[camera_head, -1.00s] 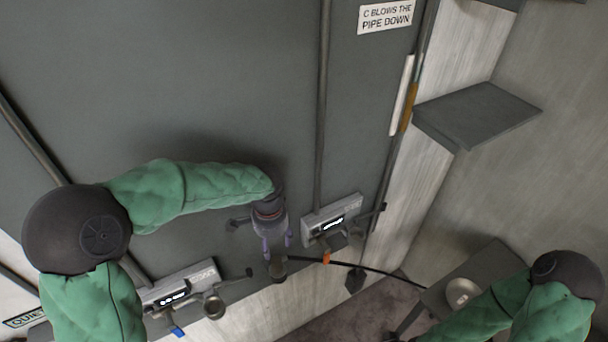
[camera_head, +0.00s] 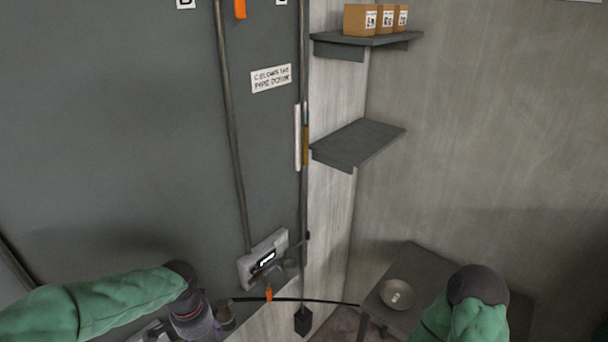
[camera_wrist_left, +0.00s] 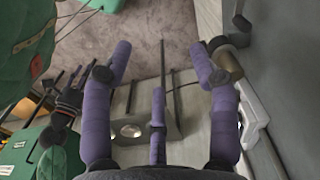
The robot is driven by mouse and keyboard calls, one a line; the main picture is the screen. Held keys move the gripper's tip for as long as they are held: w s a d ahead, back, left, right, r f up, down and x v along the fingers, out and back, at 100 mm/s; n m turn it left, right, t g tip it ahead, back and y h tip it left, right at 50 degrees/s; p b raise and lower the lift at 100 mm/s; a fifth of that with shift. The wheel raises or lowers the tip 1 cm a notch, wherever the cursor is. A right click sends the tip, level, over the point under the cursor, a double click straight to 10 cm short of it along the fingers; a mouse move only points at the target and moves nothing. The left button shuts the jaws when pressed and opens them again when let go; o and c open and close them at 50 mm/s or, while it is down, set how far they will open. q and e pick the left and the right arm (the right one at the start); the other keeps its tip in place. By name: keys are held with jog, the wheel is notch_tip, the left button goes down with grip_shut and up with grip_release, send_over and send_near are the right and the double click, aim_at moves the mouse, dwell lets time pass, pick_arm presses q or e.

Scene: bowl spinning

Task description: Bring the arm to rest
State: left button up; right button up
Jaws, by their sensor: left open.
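My left arm reaches in from the lower left of the head view in a green sleeve. Its gripper (camera_head: 212,326) is at the bottom edge, beside a small brownish cup-like fitting (camera_head: 226,316) at the wall. In the left wrist view the purple fingers (camera_wrist_left: 161,54) are spread with nothing between them. The fitting (camera_wrist_left: 228,64) shows just beyond the right finger; whether they touch is unclear. My right arm (camera_head: 470,305) shows at the lower right of the head view, its gripper out of sight there. A dark hand-like part (camera_wrist_left: 68,100) at the left of the wrist view may be my right gripper.
A grey metal bowl (camera_head: 397,292) with a small pale thing in it sits on a dark table (camera_head: 420,262). A wall device (camera_head: 264,262), pipes and a black hose (camera_head: 320,302) are near my left gripper. Two shelves (camera_head: 358,145) jut out above, the upper one carrying boxes (camera_head: 362,20).

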pick_arm(q)
jog(key=d+f+n+h+b, duration=0.1)
jog(key=d+f+b, duration=0.2)
jog(key=f, duration=0.6)
jog(key=s+d+f+n+h+b, duration=0.1)
jog(key=d+f+b, duration=0.25)
jog(key=f, duration=0.45)
jog(key=d+f+n+h+b, duration=0.1)
jog(key=d+f+b, duration=0.2)
jog(key=f, duration=0.6)
jog(key=s+d+f+n+b, duration=0.2)
jog(key=s+f+b, duration=0.2)
jog(key=f, duration=0.7)
jog(key=s+d+f+n+b, duration=0.2)
jog(key=s+f+b, duration=0.3)
jog(key=f, duration=0.6)
jog(key=shift+s+d+n+h+b, duration=0.2)
jog(key=shift+d+n+h+b, duration=0.2)
jog(key=shift+n, duration=0.4)
pick_arm(e)
notch_tip(320, 180, down, 20)
jog(key=shift+w, duration=0.4)
pick_arm(q)
jog(key=shift+f, duration=0.1)
